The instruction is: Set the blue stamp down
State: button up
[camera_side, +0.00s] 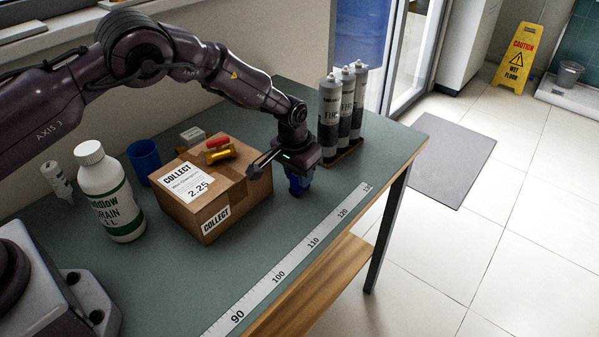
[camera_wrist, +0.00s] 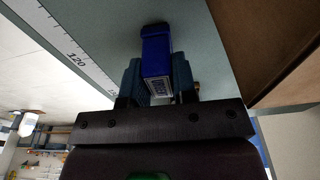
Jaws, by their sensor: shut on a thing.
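The blue stamp (camera_wrist: 156,50) is between the two fingers of my gripper (camera_wrist: 158,80) in the wrist view. In the side view my gripper (camera_side: 299,178) points down over the green-grey bench top, shut on the stamp, of which only a little blue shows. The stamp looks close to the bench surface. I cannot tell whether it touches it.
A cardboard box (camera_side: 212,190) with a brass valve (camera_side: 221,152) on top stands just left of my gripper. Several sealant tubes (camera_side: 345,108) stand behind to the right. A white bottle (camera_side: 109,195) and a blue cup (camera_side: 145,160) are further left. Bench is clear toward the measuring tape (camera_side: 290,262).

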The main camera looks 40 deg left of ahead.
aim_at(294, 175)
jog(key=shift+f, duration=0.15)
jog(key=o, duration=0.9)
notch_tip(294, 175, up, 12)
jog(key=s, duration=0.1)
jog(key=shift+s, duration=0.4)
